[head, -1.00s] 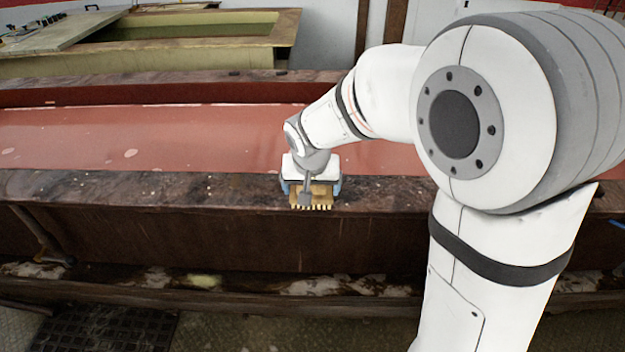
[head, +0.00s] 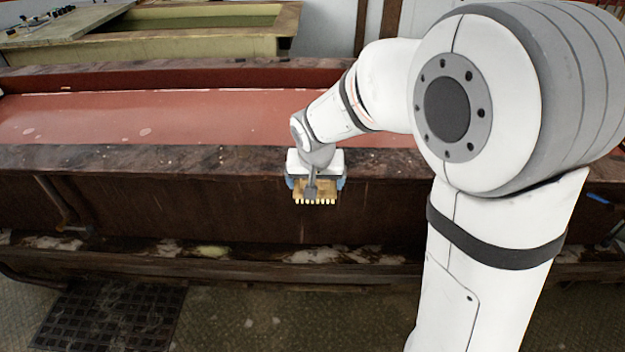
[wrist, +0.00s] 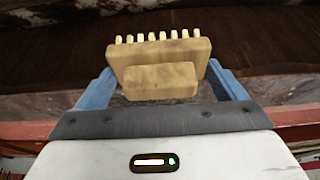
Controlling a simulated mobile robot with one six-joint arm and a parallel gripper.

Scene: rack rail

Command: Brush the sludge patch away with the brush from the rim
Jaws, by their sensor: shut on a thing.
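The brush (head: 327,191) is a tan wooden block with a row of pale bristle tufts. My gripper (head: 315,184) is shut on it, with a blue finger at each side. In the head view the bristles point down, in front of the vat's dark front wall just below the rim (head: 150,158). In the wrist view the brush (wrist: 160,55) sits between the fingers, its bristles pointing away from me.
The long vat holds reddish liquid (head: 150,120) behind the rim. Whitish patches (head: 320,256) mark the low ledge. A pipe (head: 60,205) runs down the front wall at left. A dark floor grate (head: 110,315) lies at front left. A pale tank (head: 200,45) stands behind.

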